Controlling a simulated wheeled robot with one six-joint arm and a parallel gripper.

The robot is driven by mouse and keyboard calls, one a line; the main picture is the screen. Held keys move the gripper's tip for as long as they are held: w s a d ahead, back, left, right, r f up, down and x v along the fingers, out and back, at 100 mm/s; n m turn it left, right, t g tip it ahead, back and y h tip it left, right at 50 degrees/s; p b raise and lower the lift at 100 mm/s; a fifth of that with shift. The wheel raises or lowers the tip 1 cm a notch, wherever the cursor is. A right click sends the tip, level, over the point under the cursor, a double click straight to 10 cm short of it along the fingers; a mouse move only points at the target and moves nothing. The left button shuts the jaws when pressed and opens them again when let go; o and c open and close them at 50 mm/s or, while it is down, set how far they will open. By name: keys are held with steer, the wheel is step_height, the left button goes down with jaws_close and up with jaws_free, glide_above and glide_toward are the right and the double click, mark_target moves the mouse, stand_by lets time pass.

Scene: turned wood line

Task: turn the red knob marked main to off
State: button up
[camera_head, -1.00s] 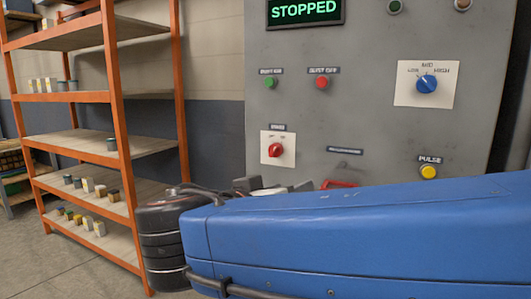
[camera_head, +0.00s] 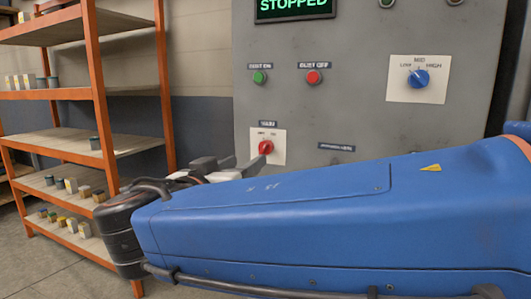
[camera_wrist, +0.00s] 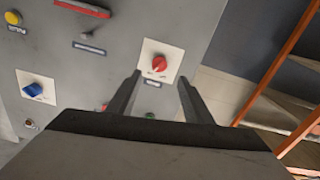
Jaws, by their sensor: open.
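The red main knob (camera_head: 265,147) sits on a white plate (camera_head: 254,139) on the lower left of the grey control panel in the head view. In the wrist view the red knob (camera_wrist: 159,63) stands on its white plate beyond my gripper (camera_wrist: 157,78). The two dark fingers are apart, with the knob lying between and past their tips in the picture. My gripper (camera_head: 232,165) also shows in the head view, partly hidden behind my blue arm, just below the knob's plate. I see no contact with the knob.
The panel (camera_head: 360,110) also carries a green button (camera_head: 260,77), a red button (camera_head: 313,77), a blue selector (camera_head: 417,79) and a STOPPED display (camera_head: 292,8). A red handle (camera_wrist: 84,8) shows in the wrist view. An orange shelf rack (camera_head: 104,90) stands left.

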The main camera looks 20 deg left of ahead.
mark_target(263, 151)
steer(key=w, duration=0.6)
steer(key=w+d, duration=0.1)
steer(key=w, duration=0.2)
steer(key=shift+w, duration=0.3)
steer(key=c, duration=1.1)
